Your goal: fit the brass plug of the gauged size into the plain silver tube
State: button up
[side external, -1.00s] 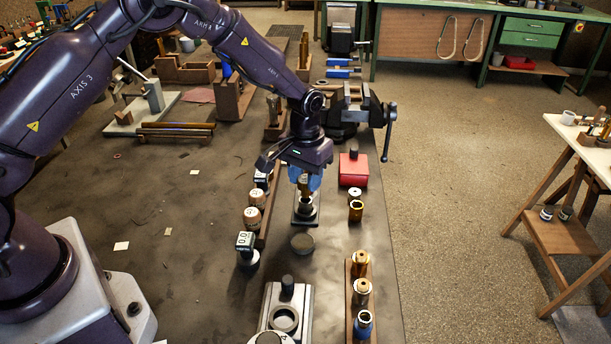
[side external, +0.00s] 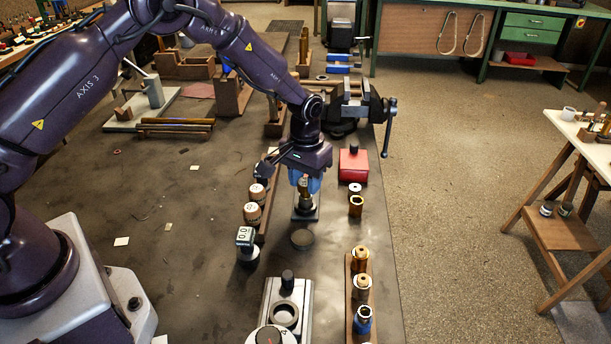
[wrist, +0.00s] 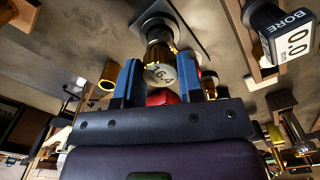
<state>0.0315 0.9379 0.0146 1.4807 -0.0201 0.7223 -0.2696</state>
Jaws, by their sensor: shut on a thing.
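My gripper (side external: 304,186) is shut on a brass plug, whose pale end marked 16.4 (wrist: 160,75) faces the wrist camera between my blue fingers. In the wrist view the plug's brass body lines up with the tube (wrist: 155,22). The plug's lower end and the tube mouth overlap there, so I cannot tell how far it is inside. The bore gauge (side external: 245,238) stands to the left, with its display reading 0.0 (wrist: 292,40).
Labelled pieces (side external: 252,212) stand in a wooden rack at left. The vise (side external: 350,105) is behind.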

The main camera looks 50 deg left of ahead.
jog(key=shift+f, duration=0.8)
jog(key=o, duration=1.4)
jog(key=shift+c, duration=0.2)
jog(key=shift+r, duration=3.5)
jog(key=s+r+m+t, duration=0.1)
jog(key=s+r+t, duration=0.1)
jog(key=s+r, duration=0.9)
jog(key=s+a+r+m+t, duration=0.1)
jog(key=s+r+m+t, duration=0.1)
jog(key=s+r, duration=0.9)
jog(key=s+t, duration=0.1)
jog(key=s, duration=0.5)
jog(key=shift+r+t, duration=0.3)
jog(key=shift+r, duration=0.1)
